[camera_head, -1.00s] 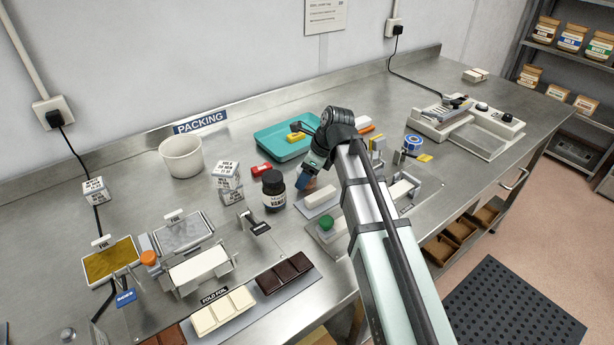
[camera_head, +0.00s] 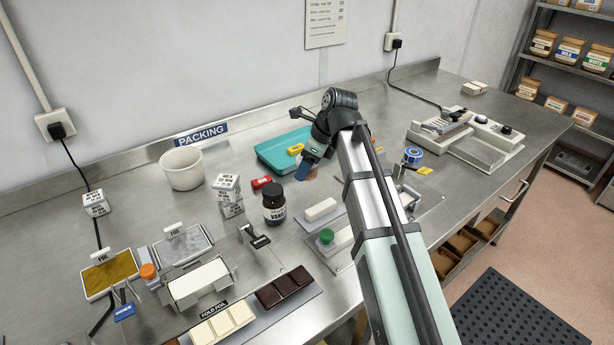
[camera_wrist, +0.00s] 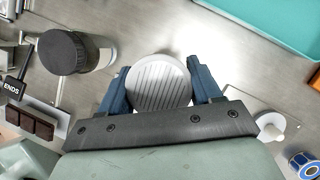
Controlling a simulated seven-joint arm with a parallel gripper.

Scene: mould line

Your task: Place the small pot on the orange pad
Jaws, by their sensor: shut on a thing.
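My gripper (camera_head: 306,169) is over the bench, between the dark jar and the teal tray in the head view. In the wrist view its blue fingers (camera_wrist: 160,88) are shut on a round, pale thing with a ridged top, which looks like the small pot (camera_wrist: 158,84). In the head view only a small brownish bit shows by the fingertips, and the rest is hidden by the gripper. It seems held above the bench. I cannot make out the orange pad in either current view; my arm covers part of the bench.
A dark jar (camera_head: 274,203) stands close to the left of my gripper, with stacked white boxes (camera_head: 228,193) beyond it. A teal tray (camera_head: 268,154) lies behind. A white block (camera_head: 321,210) and a blue tape roll (camera_head: 413,155) are nearby.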

